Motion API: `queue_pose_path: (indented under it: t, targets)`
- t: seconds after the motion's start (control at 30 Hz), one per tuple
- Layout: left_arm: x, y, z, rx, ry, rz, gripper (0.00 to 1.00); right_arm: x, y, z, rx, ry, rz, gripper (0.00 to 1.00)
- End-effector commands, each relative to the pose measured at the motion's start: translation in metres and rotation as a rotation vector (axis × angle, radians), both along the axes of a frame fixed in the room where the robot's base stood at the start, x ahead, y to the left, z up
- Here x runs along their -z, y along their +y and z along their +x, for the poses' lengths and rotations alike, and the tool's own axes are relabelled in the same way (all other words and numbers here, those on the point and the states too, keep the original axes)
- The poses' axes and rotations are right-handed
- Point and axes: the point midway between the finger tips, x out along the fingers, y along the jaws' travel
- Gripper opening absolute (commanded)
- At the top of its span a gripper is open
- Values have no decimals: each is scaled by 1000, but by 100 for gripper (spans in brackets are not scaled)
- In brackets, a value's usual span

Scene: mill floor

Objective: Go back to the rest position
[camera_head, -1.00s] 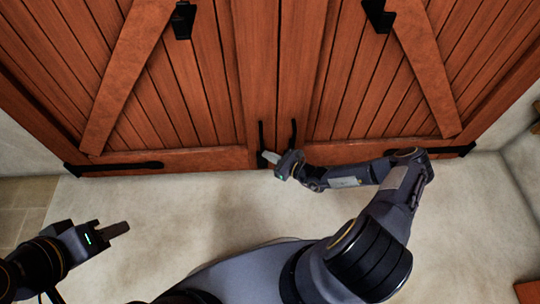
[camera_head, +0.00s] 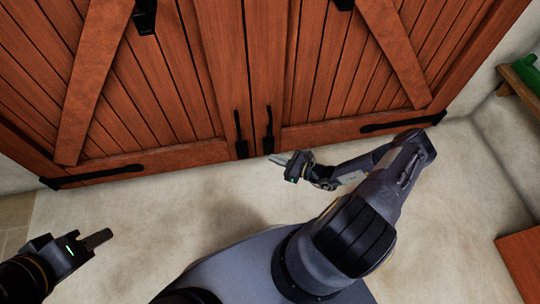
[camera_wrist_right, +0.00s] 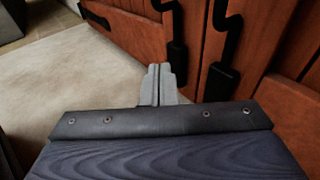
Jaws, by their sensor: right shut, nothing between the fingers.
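My right gripper (camera_head: 278,158) is low in front of the wooden double doors (camera_head: 190,100), near the bottom of their meeting edges. Its fingers are together and empty. It also shows in the right wrist view (camera_wrist_right: 158,82), with the fingers shut and the black door handles close beyond them. My left gripper (camera_head: 98,238) is at the lower left of the head view, over the pale floor. Its fingers show from the side as one bar, so its opening cannot be told. It appears to hold nothing.
Two black handles, a left one (camera_head: 241,135) and a right one (camera_head: 269,130), hang by the doors' meeting edges. The doors look closed. Black strap hinges (camera_head: 95,176) lie along the bottom. The pale floor (camera_head: 130,215) is clear. A wooden piece (camera_head: 522,262) stands at the right.

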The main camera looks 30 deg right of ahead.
Motion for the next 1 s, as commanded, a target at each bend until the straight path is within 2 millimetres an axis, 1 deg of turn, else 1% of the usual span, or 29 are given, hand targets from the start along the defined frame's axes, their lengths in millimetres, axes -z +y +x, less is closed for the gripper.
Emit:
queue_pose_path:
  t: [0.53, 0.63, 0.67, 0.77, 0.8, 0.87, 0.9, 0.97, 1.0]
  targets:
    - [0, 0, 0, 0, 0, 0, 36, 0, 0, 0, -1, 0, -1, 0]
    - [0, 0, 0, 0, 0, 0, 36, -9, -1, 2, -30, -14, -24, 0]
    - [0, 0, 0, 0, 0, 0, 36, -14, -2, 3, -50, -22, -39, 0]
    - [0, 0, 0, 0, 0, 0, 36, -47, -2, 9, -166, -72, -127, 0]
    - [0, 0, 0, 0, 0, 0, 36, -65, -1, 11, -227, -99, -175, 0]
    - [0, 0, 0, 0, 0, 0, 36, -94, 2, 12, -330, -142, -256, 0]
    - [0, 0, 0, 0, 0, 0, 36, -114, 5, 12, -402, -172, -313, 0]
    - [0, 0, 0, 0, 0, 0, 36, -143, 10, 10, -504, -214, -397, 0]
    - [0, 0, 0, 0, 0, 0, 36, -163, 13, 8, -570, -244, -453, 0]
